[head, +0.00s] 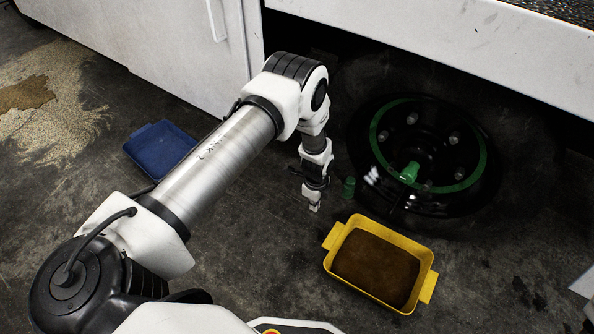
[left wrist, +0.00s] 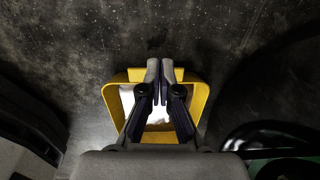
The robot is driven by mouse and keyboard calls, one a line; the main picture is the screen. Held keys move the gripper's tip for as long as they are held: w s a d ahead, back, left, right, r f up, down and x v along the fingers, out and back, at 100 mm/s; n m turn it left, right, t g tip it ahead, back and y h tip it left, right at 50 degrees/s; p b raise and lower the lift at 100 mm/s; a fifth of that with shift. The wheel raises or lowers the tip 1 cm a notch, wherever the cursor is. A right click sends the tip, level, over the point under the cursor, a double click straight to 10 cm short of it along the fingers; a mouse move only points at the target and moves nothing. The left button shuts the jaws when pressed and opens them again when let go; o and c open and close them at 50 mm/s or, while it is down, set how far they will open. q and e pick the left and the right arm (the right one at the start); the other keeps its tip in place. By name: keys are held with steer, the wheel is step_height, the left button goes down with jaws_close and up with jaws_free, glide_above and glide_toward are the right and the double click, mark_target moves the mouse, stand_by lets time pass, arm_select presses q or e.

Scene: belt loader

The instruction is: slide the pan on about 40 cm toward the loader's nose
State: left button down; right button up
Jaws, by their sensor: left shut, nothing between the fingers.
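The yellow pan (head: 427,262) sits on the dark floor in front of the wheel, with a tab at each end and a brown fill inside. My left gripper (head: 314,206) is shut and empty, pointing down just left of and beyond the pan's left tab, apart from it in the head view. In the left wrist view the shut fingers (left wrist: 165,66) lie across the yellow pan (left wrist: 110,103), whose inside shows a bright white patch there. The fingers and wrist hide part of the pan in that view. My right gripper is not in view.
A large dark wheel (head: 478,160) with a green ring stands behind the pan under the white vehicle body (head: 450,45). A blue tray (head: 145,140) and pale granules around a brown spill (head: 27,92) lie at left.

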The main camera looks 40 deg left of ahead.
arm_select(q)
steer(key=f+b, duration=0.2)
steer(key=f, duration=0.2)
steer(key=f+b, duration=0.2)
steer(key=f, duration=0.2)
steer(key=s+d+f+b, duration=0.1)
steer(key=f+b, duration=0.1)
steer(key=f, duration=0.1)
steer(key=shift+f, duration=0.4)
steer(key=d+b, duration=0.1)
steer(key=d, duration=0.2)
steer(key=shift+r, duration=0.2)
steer(key=shift+d+r, duration=0.2)
steer(key=shift+d, duration=0.3)
